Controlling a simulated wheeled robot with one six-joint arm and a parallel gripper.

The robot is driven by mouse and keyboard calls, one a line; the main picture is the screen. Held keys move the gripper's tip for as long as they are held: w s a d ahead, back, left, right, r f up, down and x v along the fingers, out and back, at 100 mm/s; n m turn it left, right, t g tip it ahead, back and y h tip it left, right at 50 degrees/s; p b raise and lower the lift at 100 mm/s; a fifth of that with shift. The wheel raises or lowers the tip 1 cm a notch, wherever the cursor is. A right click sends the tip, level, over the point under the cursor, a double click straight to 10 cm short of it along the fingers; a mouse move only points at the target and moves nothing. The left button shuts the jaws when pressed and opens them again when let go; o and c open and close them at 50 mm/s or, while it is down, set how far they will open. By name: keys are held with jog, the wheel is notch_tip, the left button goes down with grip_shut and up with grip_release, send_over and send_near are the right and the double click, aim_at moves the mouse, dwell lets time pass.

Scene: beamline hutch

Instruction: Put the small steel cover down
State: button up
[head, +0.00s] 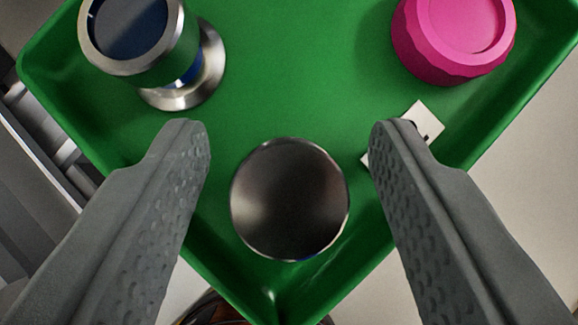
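The small steel cover (290,199) is a round, dark, shiny disc with a bright rim. It lies in the near corner of the green tray (290,60), between my gripper's fingers in the picture. My gripper (288,140) is open, with a clear gap between each finger and the cover. The underside of the cover is hidden, so I cannot tell exactly what it rests on.
A steel flanged part (185,75) with a dark blue top stands in the tray at upper left. A pink knurled cap (452,38) is at upper right. A white card with a black mark (425,122) lies partly behind the right finger. The tray's middle is clear.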

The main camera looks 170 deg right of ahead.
jog(key=shift+r, duration=0.15)
jog(key=v, duration=1.2)
jog(key=s+r+m+t, duration=0.1)
jog(key=s+r+t, duration=0.3)
jog(key=s+r, duration=0.4)
jog(key=s+a+r+t+h, duration=0.1)
jog(key=s+r+t, duration=0.4)
jog(key=s, duration=1.3)
notch_tip(320, 180, up, 3)
jog(key=shift+r+m+t, duration=0.15)
jog(key=shift+m+t, duration=0.15)
jog(key=shift+m, duration=0.1)
jog(key=shift+a, duration=0.1)
